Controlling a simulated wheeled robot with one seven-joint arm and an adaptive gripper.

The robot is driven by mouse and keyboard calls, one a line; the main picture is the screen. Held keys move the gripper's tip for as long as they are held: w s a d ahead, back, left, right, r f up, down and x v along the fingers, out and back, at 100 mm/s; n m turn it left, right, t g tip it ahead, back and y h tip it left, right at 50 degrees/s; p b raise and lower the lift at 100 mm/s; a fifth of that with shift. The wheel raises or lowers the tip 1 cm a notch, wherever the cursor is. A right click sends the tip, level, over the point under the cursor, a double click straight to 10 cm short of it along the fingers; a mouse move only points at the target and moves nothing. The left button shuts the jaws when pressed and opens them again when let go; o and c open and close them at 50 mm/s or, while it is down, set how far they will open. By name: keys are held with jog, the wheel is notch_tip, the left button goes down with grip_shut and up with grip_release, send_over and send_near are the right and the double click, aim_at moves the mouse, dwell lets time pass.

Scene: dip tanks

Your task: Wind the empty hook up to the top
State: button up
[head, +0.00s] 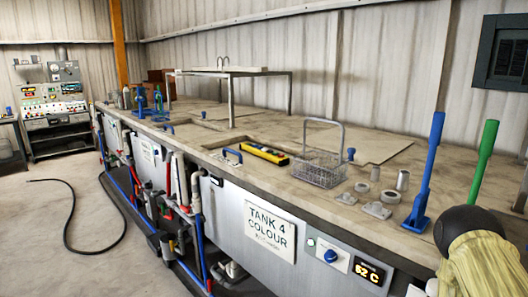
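I cannot make out a hook or a hoist line in the head view. A yellow and black device (263,152) lies on the bench top beside a dark opening; I cannot tell whether it is a control. My gripper is not in view. A dark rounded part and a pale yellow sleeve, possibly of my own arm, show at the lower right corner.
A wire basket (320,170) with a tall handle stands on the long bench (390,152). Blue (427,175) and green (484,160) upright handles stand at right. Small grey fittings (377,210) lie nearby. A black hose (70,215) lies on the floor at left.

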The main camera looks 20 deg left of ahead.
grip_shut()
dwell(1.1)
